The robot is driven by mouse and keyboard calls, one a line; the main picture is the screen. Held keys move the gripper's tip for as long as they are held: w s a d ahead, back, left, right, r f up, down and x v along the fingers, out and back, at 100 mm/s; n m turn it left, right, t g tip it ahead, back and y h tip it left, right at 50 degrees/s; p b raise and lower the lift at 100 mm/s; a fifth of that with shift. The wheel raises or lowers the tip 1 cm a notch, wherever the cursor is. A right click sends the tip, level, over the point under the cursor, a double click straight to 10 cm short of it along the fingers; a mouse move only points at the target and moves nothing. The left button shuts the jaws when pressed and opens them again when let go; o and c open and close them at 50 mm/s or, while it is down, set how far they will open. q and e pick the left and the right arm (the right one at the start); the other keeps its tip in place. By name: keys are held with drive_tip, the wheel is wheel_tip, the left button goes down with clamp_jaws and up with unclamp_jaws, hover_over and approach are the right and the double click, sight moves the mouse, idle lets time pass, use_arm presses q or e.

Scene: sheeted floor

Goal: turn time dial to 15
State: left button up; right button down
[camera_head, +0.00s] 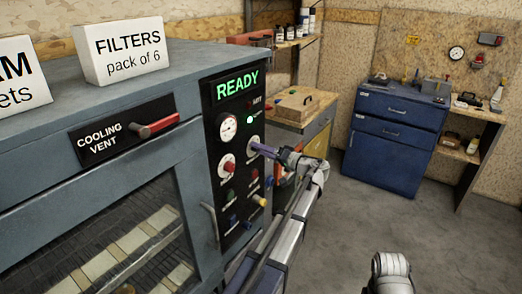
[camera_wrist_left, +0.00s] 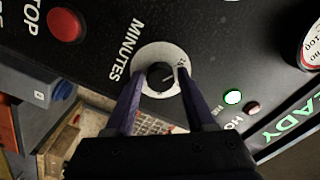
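The time dial (camera_wrist_left: 160,76) is a black knob on a white scale disc marked MINUTES in the left wrist view. A light pointer line shows on the knob; the scale numbers are too small to read. My left gripper (camera_wrist_left: 158,73) is open, with one purple finger on each side of the knob and visible gaps between. In the head view my left gripper (camera_head: 258,149) is at the control panel (camera_head: 237,205), hiding much of the dial there. My right gripper is not in view.
The panel's green READY display (camera_head: 237,84) is lit. A gauge (camera_head: 228,127), another dial (camera_head: 227,167), a red button (camera_wrist_left: 65,24) and a yellow knob (camera_head: 259,201) are nearby. A red-handled cooling vent lever (camera_head: 155,126) is left. Open floor lies right, before a blue cabinet (camera_head: 390,145).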

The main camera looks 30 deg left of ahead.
use_arm(q)
drive_tip(key=shift+o, duration=1.2)
drive_tip(key=d, duration=0.7)
drive_tip(key=shift+s+d, duration=0.3)
drive_tip(key=shift+d, duration=0.1)
drive_tip(key=s+d+f+m+h, duration=0.3)
drive_tip(key=s+d+f+h, duration=0.2)
drive_tip(key=s+d, duration=0.4)
drive_tip(key=s+d+f+m+g+h+p, duration=0.1)
drive_tip(key=s+d+f+m+h, duration=0.2)
drive_tip(key=s+d+f+h, duration=0.3)
drive_tip(key=s+d+f+m+h, duration=0.4)
drive_tip(key=s+d+f, duration=0.5)
drive_tip(key=d, duration=0.5)
drive_tip(key=s+h, duration=0.1)
drive_tip(key=s, duration=0.1)
drive_tip(key=shift+s+d+f+h, duration=0.15)
drive_tip(key=shift+s+d+h, duration=0.15)
drive_tip(key=shift+s+h, duration=0.1)
